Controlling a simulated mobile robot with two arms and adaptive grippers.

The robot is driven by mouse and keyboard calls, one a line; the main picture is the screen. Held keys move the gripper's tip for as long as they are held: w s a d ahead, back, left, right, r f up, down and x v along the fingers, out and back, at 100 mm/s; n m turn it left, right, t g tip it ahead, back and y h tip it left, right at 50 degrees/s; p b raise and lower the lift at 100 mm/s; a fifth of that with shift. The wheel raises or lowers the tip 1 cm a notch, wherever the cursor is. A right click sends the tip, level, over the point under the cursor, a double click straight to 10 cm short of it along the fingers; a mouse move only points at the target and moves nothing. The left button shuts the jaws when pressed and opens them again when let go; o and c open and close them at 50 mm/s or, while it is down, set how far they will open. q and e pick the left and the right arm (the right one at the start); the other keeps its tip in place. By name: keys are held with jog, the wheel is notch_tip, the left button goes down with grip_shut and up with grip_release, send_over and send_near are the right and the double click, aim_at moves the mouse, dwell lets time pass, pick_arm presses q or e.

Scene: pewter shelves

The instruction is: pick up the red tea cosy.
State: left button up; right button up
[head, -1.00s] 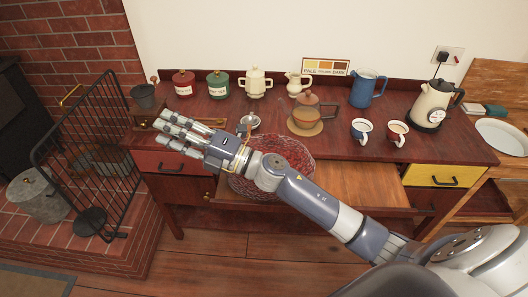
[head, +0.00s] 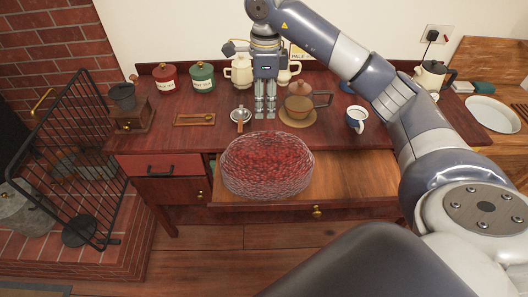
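The red tea cosy (head: 267,166) is a wide, rounded, knitted-looking red shape with a pale mesh surface. It sits at the left end of the pulled-out wooden drawer (head: 350,180), its upper edge overlapping the table's front edge in the picture. My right gripper (head: 265,114) points down above the tabletop, its fingertips showing just above the cosy's far edge. Its fingers stand apart with a gap between them and nothing in it. It does not appear to touch the cosy. My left gripper is out of view.
Behind and beside the gripper stand a brown teapot (head: 299,103), a cream pot (head: 239,71), a green canister (head: 203,78) and a red canister (head: 165,78). A small strainer (head: 241,115) lies left of the fingers. A blue-and-white cup (head: 357,119) stands right. The drawer's right part is bare.

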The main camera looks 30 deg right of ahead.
jog(key=p, duration=0.2)
send_over(267, 133)
jog(key=f, duration=0.5)
jog(key=shift+w, duration=0.25)
jog(key=f+p, duration=0.2)
jog(key=f, duration=0.2)
jog(key=shift+s+d+f+p, duration=0.1)
jog(key=shift+s+f+p, duration=0.2)
jog(key=shift+f+p, duration=0.1)
jog(key=shift+w+f, duration=0.1)
jog(key=shift+f, duration=0.25)
grip_shut()
